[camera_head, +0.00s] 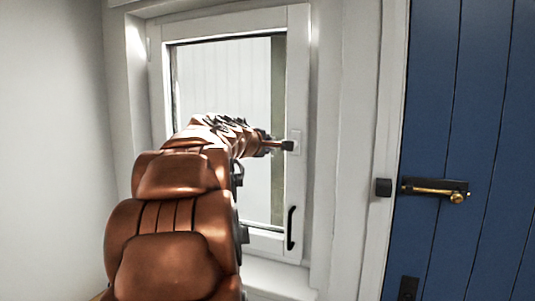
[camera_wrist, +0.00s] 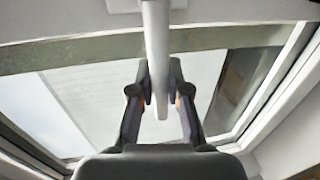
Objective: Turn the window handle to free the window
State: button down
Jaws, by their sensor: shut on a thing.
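The window (camera_head: 298,80) has a white frame and is set in the wall; its sash looks closed in the head view. The window handle (camera_wrist: 157,50) is a pale grey bar in the wrist view, running from a mount at the top edge down between my fingers. My gripper (camera_wrist: 160,98) is shut on the handle, one finger on each side of the bar. In the head view my gripper (camera_head: 277,145) is at the right side of the window frame, beside a white mounting plate (camera_head: 297,142). The arm and gripper hide most of the handle there.
A black pull handle (camera_head: 291,228) is on the lower right of the window frame. A blue plank door (camera_head: 470,90) with a brass and black latch (camera_head: 435,189) stands at the right. A white sill (camera_head: 282,277) lies below the window.

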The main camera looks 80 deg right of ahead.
jog(key=shift+r, duration=0.2)
dwell(0.4)
jog(key=c, duration=1.1)
grip_release()
jog(key=shift+a, duration=0.1)
jog(key=v, duration=1.2)
jog(key=shift+f, duration=0.1)
